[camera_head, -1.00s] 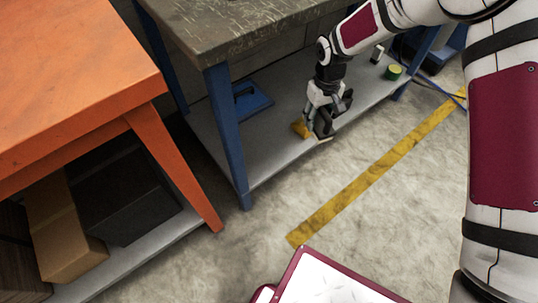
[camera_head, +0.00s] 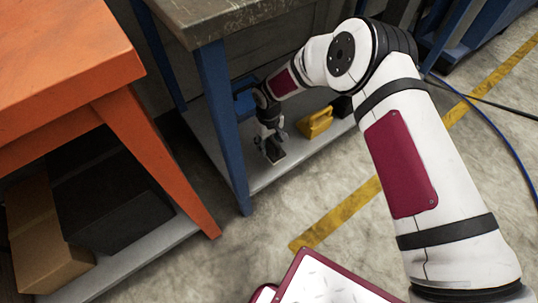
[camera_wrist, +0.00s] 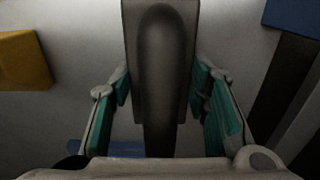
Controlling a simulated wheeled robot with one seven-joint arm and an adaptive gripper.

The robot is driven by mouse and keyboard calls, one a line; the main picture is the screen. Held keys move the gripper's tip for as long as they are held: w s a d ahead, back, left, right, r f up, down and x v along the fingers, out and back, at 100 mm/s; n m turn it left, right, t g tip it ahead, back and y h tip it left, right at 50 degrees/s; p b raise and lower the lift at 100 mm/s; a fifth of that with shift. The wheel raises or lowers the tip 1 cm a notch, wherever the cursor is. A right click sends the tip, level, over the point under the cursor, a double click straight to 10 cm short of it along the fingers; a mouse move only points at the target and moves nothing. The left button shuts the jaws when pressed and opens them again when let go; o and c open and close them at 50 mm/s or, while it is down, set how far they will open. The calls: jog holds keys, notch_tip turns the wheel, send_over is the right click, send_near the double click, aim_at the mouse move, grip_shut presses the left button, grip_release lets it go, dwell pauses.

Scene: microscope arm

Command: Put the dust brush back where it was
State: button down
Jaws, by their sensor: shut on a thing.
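My gripper (camera_head: 268,140) is low over the lower shelf of the dark-topped workbench, just right of its front blue leg. It is shut on the dust brush (camera_head: 275,155), whose lower part shows dark below the fingers. In the wrist view the teal finger pads of my gripper (camera_wrist: 165,100) lie on both sides of the brush (camera_wrist: 158,60), a dark rounded handle on a grey flat body. The head view does not show clearly whether the brush touches the shelf.
A yellow object (camera_head: 316,122) sits on the shelf (camera_head: 262,181) to the right; it also shows in the wrist view (camera_wrist: 25,60). A blue object (camera_head: 244,103) lies behind, partly hidden by my arm. The blue leg (camera_head: 222,125) stands close at left. An orange table (camera_head: 60,55) is further left.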

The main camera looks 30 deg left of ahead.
aim_at(269, 152)
jog(key=shift+f+b, duration=1)
jog(key=shift+f, duration=1.7)
jog(key=shift+f, duration=0.2)
jog(key=c, duration=0.9)
grip_release()
jog(key=shift+r+p, duration=1.7)
jog(key=shift+r, duration=2.2)
